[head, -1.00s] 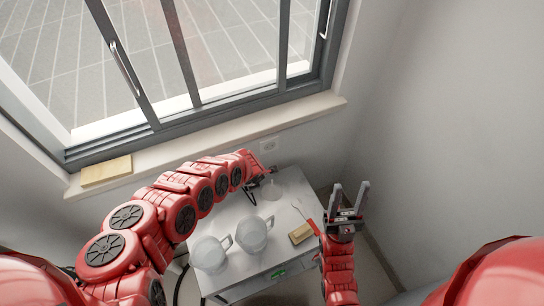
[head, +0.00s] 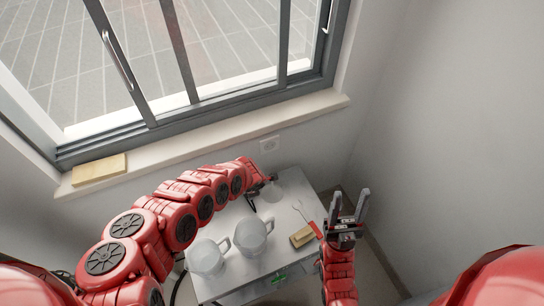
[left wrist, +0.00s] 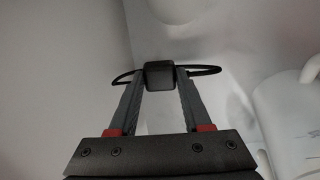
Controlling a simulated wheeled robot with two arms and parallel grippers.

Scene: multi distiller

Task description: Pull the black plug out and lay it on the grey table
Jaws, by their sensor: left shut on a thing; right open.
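My left gripper (left wrist: 158,88) is shut on the black plug (left wrist: 158,74), a dark block between its fingertips, with black cord loops on both sides. In the head view my left gripper (head: 270,181) is over the far end of the grey table (head: 287,222), below and apart from the white wall socket (head: 270,144). The plug is too small to make out clearly there. My right gripper (head: 350,198) is open and empty, to the right of the table.
Two clear jugs (head: 252,237) stand on the left part of the table. A tan block (head: 302,236) and a red-handled tool (head: 308,218) lie on its right side. A window sill (head: 210,137) with a tan board (head: 98,169) runs behind. The table's middle has free room.

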